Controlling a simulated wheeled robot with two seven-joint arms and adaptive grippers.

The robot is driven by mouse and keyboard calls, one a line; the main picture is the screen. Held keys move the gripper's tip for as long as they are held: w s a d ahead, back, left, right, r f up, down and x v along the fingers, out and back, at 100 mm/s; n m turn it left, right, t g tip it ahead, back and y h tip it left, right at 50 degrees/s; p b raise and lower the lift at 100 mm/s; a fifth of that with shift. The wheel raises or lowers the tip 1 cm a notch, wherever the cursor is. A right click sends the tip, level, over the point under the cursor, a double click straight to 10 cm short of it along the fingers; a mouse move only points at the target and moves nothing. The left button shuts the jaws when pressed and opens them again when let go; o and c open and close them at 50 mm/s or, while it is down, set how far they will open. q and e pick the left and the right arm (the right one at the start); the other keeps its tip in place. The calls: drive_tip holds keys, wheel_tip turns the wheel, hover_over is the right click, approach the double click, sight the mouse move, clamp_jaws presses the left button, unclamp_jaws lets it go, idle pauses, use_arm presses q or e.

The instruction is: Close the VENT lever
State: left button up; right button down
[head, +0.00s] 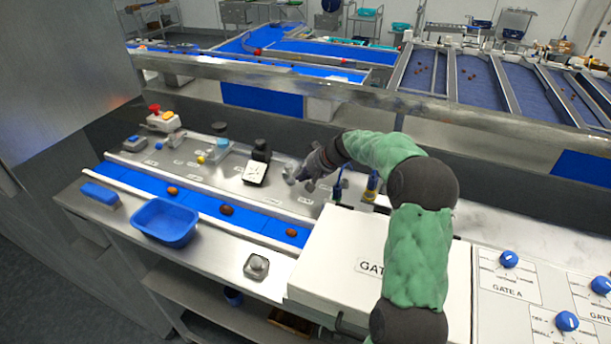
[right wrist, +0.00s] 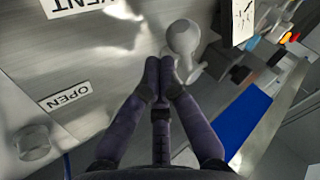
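A pale grey lever with a rounded knob (right wrist: 184,38), which I take for the VENT lever, stands just beyond my right fingertips in the right wrist view. In the head view it is a small grey shape (head: 290,172) left of the gripper. A partly cropped VENT label (right wrist: 70,5) and an OPEN label (right wrist: 66,96) lie on the metal panel. My right gripper (head: 303,174) has its fingertips together (right wrist: 161,66), with nothing visible between them. I cannot tell whether they touch the lever. My left gripper is out of view.
A black device with a white card (head: 256,171) stands left of the gripper. Valves with blue (head: 338,186) and yellow (head: 372,186) parts stand close on the right. A white GATE box (head: 335,250) lies below my right arm. A blue tray (head: 165,222) sits by the belt with dates.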

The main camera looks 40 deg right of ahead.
sight(292, 179)
drive_tip(key=shift+a+m+h, duration=0.5)
drive_tip(key=shift+a+m, duration=0.05)
drive_tip(key=shift+m, duration=0.25)
drive_tip(key=shift+w+a+b, duration=0.1)
drive_tip(key=shift+a+b, duration=0.1)
drive_tip(key=shift+b, duration=0.2)
drive_tip(key=shift+w+a+b, duration=0.15)
drive_tip(key=shift+a+b, duration=0.35)
drive_tip(key=shift+a, duration=0.15)
drive_tip(key=shift+w+a, duration=0.2)
drive_tip(key=shift+a, duration=0.25)
drive_tip(key=shift+b, duration=0.3)
